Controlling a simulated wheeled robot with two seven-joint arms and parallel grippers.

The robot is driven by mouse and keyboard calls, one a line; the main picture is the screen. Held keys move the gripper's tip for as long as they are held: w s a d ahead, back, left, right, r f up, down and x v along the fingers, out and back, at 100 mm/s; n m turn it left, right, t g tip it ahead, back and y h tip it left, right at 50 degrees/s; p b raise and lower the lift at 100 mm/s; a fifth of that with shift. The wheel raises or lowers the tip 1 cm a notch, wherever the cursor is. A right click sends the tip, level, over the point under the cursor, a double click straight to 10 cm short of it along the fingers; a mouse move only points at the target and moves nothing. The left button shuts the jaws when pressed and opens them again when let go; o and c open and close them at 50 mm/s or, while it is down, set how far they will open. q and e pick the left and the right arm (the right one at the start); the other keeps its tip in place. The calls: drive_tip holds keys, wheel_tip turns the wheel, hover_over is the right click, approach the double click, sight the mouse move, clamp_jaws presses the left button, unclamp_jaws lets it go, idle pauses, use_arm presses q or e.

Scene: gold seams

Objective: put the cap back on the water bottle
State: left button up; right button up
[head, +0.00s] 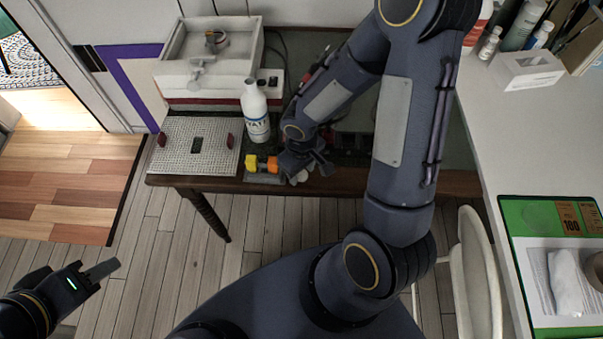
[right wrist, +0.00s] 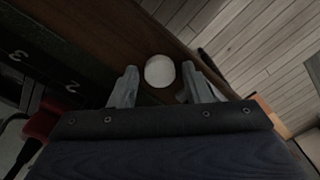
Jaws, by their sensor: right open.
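The white water bottle (head: 256,116) stands upright on the dark table in the head view, with its narrow neck bare. The round white cap (right wrist: 159,71) lies on the brown wooden edge of the table in the right wrist view. My right gripper (right wrist: 161,84) is open, with one finger on each side of the cap and visible gaps between. In the head view my right gripper (head: 301,169) is low over the table's front edge, right of the bottle, and partly hides the cap. My left gripper (head: 100,271) is over the floor at the lower left, far from both; its jaw opening is unclear.
A yellow and orange object (head: 262,163) lies between the bottle and my right gripper. A white perforated board (head: 185,146) lies left of the bottle, and a white box (head: 178,60) stands behind. A pale chair (head: 478,270) stands at the right.

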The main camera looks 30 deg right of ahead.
sight(301, 174)
drive_tip(key=c, duration=0.7)
drive_tip(key=shift+r, duration=0.5)
wheel_tip(301, 174, up, 3)
drive_tip(key=shift+f+p, duration=0.15)
drive_tip(key=shift+p, duration=0.3)
drive_tip(key=s+a+r, duration=0.1)
drive_tip(key=a+r, duration=0.2)
drive_tip(key=a, duration=0.1)
drive_tip(key=s+a+r+b, duration=0.1)
drive_tip(key=a+r, duration=0.2)
drive_tip(key=a, duration=0.2)
drive_tip(key=s+a+r, duration=0.2)
drive_tip(key=a+r, duration=0.1)
drive_tip(key=a, duration=0.1)
drive_tip(key=shift+a+r, duration=0.15)
drive_tip(key=shift+a, duration=0.05)
